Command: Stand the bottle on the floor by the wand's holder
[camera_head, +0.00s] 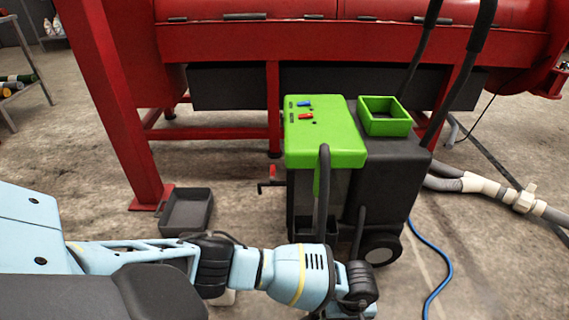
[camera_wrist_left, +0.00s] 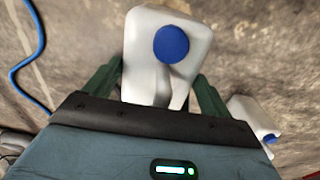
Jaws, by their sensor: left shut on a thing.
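A white bottle (camera_wrist_left: 145,62) with a blue cap is between the two dark green fingers of my left gripper (camera_wrist_left: 158,80) in the left wrist view. The gripper is shut on it, and floor (camera_wrist_left: 270,55) shows around it. How high the bottle is held is unclear. In the head view my left arm reaches across the bottom to the front of a green-topped machine (camera_head: 325,137); its fingers and the held bottle are hidden or out of frame. I cannot make out for sure which part is the wand's holder. My right gripper is not in view.
A second white bottle (camera_wrist_left: 252,120) with a blue cap is right of the gripper. A black tray (camera_head: 187,212) lies by a red frame leg (camera_head: 115,100). A blue hose (camera_head: 437,265) and grey pipes (camera_head: 485,187) run along the floor right of the machine.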

